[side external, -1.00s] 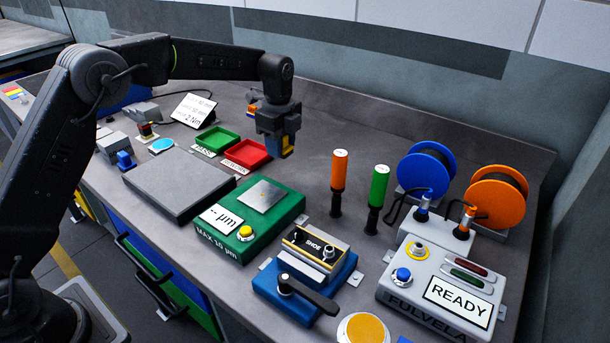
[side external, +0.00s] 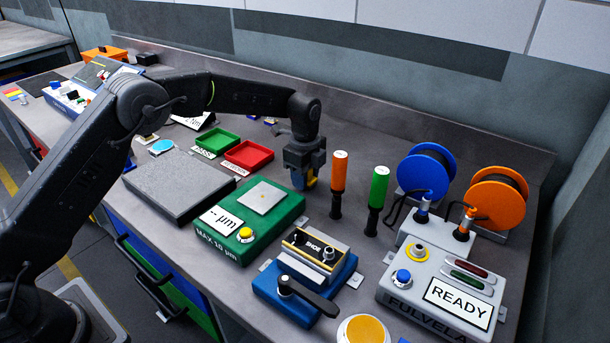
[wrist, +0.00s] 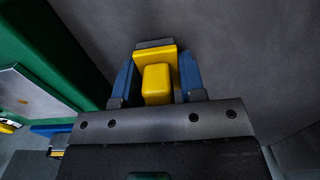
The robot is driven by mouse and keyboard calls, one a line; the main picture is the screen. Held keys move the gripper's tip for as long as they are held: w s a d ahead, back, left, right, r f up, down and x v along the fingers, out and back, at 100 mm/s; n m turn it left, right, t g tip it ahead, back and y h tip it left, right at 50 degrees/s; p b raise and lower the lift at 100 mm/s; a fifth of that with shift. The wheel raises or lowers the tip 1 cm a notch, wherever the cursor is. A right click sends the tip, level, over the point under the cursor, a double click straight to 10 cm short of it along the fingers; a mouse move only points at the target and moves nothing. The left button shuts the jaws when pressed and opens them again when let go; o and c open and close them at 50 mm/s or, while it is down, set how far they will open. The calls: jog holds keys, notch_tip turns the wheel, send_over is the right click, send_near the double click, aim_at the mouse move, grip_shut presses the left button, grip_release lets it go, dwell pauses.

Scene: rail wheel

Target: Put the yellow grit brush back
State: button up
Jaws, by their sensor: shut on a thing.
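The yellow grit brush (wrist: 157,82) is between the blue fingers of my gripper (wrist: 157,88) in the wrist view. My gripper (side external: 305,181) is shut on it, and a bit of yellow shows at the fingertips in the side view. The gripper points down over the bench between the green gauge box and the orange-handled tool. How high the brush is above the bench is hard to tell. Its underside is hidden.
The green gauge box (side external: 218,243) is just left of the gripper. Orange (side external: 338,172) and green (side external: 379,187) handled tools stand close on the right. Red (side external: 248,155) and green (side external: 216,142) trays are behind left. A blue fixture (side external: 262,283) is in front.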

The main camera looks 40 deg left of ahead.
jog(key=o, duration=0.9)
jog(key=shift+f, duration=0.15)
